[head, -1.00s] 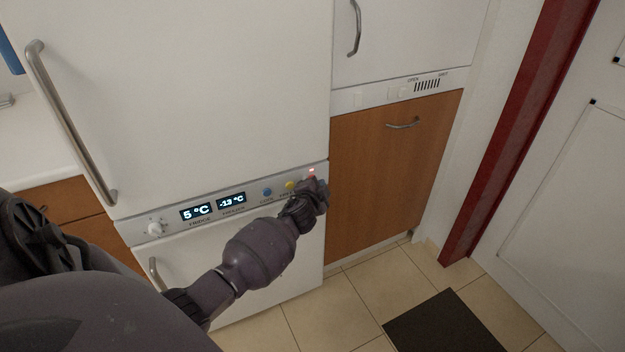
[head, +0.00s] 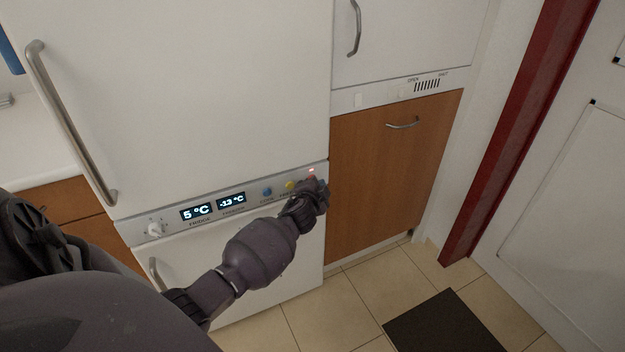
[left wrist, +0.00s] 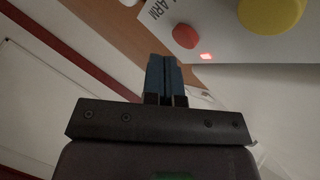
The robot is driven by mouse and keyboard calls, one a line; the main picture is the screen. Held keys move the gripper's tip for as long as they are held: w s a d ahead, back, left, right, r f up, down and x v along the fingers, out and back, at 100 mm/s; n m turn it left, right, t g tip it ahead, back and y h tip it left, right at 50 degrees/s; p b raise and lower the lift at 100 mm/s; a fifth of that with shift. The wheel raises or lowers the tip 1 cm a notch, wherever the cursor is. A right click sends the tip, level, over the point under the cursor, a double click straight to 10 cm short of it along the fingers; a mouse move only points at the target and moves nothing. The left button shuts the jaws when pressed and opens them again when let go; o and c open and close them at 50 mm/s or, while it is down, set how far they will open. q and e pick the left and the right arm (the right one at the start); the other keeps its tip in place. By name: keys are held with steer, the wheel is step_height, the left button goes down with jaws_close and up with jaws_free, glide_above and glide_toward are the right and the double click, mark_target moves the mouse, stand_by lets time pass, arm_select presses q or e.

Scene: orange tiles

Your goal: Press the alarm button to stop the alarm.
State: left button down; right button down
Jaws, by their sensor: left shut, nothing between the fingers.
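The fridge's control panel (head: 176,221) runs across the front of the white fridge in the head view. The red alarm button (left wrist: 185,36) shows in the left wrist view, beside the letters "ALARM" and a lit red light (left wrist: 206,56). In the head view the red light (head: 311,170) glows at the panel's right end; the button there is mostly hidden by my gripper. My left gripper (head: 322,185) is shut and empty, close to the panel's right end. Its blue fingertips (left wrist: 164,76) sit just below the red button in the left wrist view; contact cannot be told.
A yellow button (head: 291,185), a blue button (head: 267,191), two displays and a knob (head: 155,229) lie left of the gripper on the panel. A brown cabinet door (head: 390,175) stands right of the fridge. A dark mat (head: 445,325) lies on the tiled floor.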

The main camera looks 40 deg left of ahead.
arm_select(q)
steer(key=shift+a, duration=0.15)
steer(key=shift+w+a, duration=0.2)
steer(key=shift+a, duration=0.05)
arm_select(e)
steer(key=shift+w, duration=0.25)
steer(key=shift+w, duration=0.1)
